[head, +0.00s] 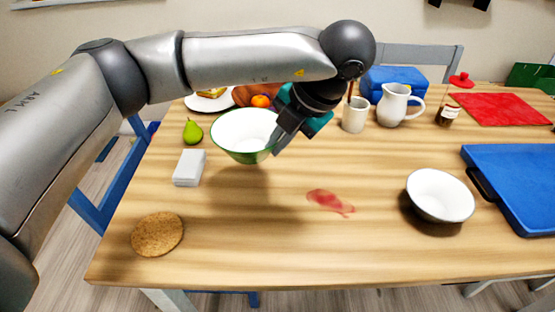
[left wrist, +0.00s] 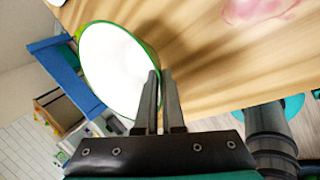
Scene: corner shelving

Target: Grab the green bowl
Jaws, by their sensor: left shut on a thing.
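The green bowl (head: 242,150), white inside and green outside, is held above the wooden table, its shadow on the wood below it. My left gripper (head: 277,145) is shut on the right side of its rim. In the left wrist view the bowl (left wrist: 112,68) shows its white inside, and the fingers of my left gripper (left wrist: 160,100) pinch its edge. My right gripper is in neither view.
A white bowl (head: 440,196) stands at the right beside a blue board (head: 515,185). A white box (head: 189,168), a pear (head: 193,131) and a cork mat (head: 158,234) lie at the left. A red stain (head: 330,203) marks the middle. A mug (head: 354,116) and a pitcher (head: 396,106) stand behind.

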